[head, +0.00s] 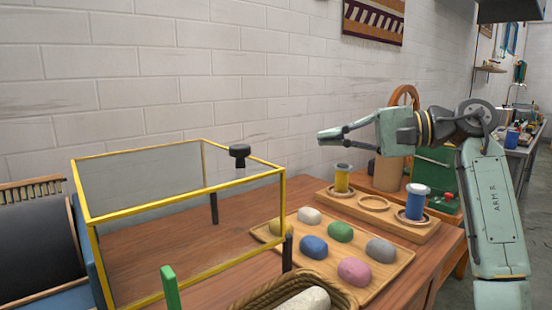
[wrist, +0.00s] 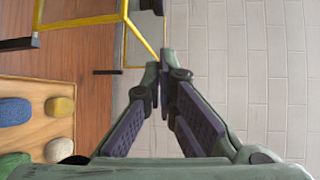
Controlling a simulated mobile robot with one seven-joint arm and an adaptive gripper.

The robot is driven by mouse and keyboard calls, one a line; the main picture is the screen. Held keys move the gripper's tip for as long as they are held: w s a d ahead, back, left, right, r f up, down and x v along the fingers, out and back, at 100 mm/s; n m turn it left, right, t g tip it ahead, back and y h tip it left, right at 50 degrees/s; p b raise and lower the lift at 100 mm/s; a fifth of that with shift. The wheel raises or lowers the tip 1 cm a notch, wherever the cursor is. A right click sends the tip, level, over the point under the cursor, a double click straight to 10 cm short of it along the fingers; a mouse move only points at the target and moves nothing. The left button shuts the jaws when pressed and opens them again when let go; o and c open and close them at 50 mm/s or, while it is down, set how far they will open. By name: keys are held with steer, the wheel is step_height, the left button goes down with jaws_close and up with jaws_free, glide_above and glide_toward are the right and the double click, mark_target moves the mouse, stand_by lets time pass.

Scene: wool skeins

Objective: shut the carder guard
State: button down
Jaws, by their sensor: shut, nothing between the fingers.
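The carder guard (head: 150,207) is a clear box with a yellow frame, standing over the wooden table at the left of the head view. A black knob (head: 239,152) sits on its right-hand upper edge. The black carder drum (head: 35,245) lies to the left of the guard and shows uncovered. My gripper (head: 322,137) is shut and empty, in the air to the right of the guard and apart from it, pointing left. In the wrist view its fingertips (wrist: 160,66) meet in front of the wall, and part of the guard's yellow frame (wrist: 85,20) shows at upper left.
A wooden tray (head: 390,272) of coloured wool lumps lies right of the guard. Behind it a spool board (head: 405,232) holds a yellow spool (head: 342,178) and a blue spool (head: 417,200). A basket (head: 345,300) and a green upright (head: 170,288) stand at the front.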

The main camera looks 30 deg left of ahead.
mark_target(269, 164)
steer(key=shift+s+a+f+n+y, duration=0.15)
steer(key=shift+s+a+f+n, duration=0.2)
steer(key=shift+s+a, duration=0.95)
steer(key=shift+s+a+f+n+y, duration=0.1)
steer(key=shift+s+a+f+n, duration=0.2)
steer(key=shift+a, duration=1.85)
steer(key=shift+s+a+f+n+y, duration=0.3)
steer(key=shift+s+a, duration=0.55)
steer(key=shift+a, duration=0.9)
steer(key=shift+r, duration=0.1)
steer(key=shift+s, duration=0.1)
